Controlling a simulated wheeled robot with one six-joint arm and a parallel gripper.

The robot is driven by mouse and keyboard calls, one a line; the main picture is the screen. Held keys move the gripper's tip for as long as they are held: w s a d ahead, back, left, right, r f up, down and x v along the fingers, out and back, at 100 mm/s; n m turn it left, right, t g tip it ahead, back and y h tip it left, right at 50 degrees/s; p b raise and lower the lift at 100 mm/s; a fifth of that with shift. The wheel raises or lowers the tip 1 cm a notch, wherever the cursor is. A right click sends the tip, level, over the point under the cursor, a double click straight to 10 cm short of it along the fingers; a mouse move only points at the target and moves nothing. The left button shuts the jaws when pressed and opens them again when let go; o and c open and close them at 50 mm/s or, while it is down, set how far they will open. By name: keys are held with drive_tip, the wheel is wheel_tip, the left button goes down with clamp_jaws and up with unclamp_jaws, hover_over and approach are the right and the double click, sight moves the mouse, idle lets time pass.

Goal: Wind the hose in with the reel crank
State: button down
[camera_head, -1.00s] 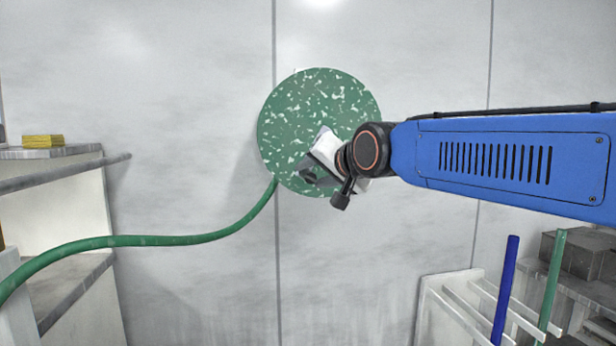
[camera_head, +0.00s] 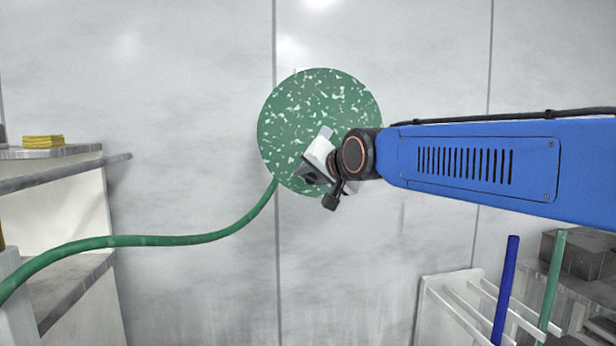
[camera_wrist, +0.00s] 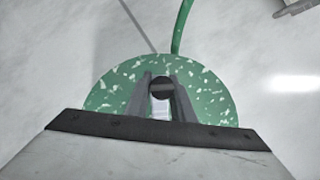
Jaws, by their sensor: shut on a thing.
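The hose reel (camera_head: 305,105) is a round green disc with pale flecks on the grey wall, in the middle of the head view. It also shows in the wrist view (camera_wrist: 210,95). The green hose (camera_head: 165,240) leaves its lower edge and sags to the left. My gripper (camera_head: 308,172) is in front of the reel's lower part. In the wrist view my gripper's two fingers (camera_wrist: 161,92) are closed on the dark round end of the reel crank (camera_wrist: 161,86). The rest of the crank is mostly hidden by the fingers.
A shelf (camera_head: 60,170) with a rail and yellow block (camera_head: 42,141) stands at the left. A white rack (camera_head: 455,295) with a blue rod (camera_head: 505,290) and a green rod (camera_head: 552,285) is at lower right. Dark blocks (camera_head: 580,255) lie behind. The wall around the reel is clear.

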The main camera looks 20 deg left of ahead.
drive_tip(key=shift+d, duration=0.1)
drive_tip(key=w+d+n+t+h, duration=0.2)
drive_tip(key=w+d+n+h, duration=0.3)
drive_tip(key=d+n, duration=0.25)
drive_tip(key=w+d+r+n+t+h, duration=0.3)
drive_tip(key=d+r+n+t, duration=0.2)
drive_tip(key=r+n, duration=0.4)
drive_tip(key=shift+w+d+r+n, duration=0.25)
drive_tip(key=shift+d+r+n, duration=0.1)
drive_tip(key=shift+d, duration=0.3)
idle(0.5)
idle(0.4)
drive_tip(key=c, duration=1.6)
unclamp_jaws()
drive_tip(key=shift+o, duration=0.3)
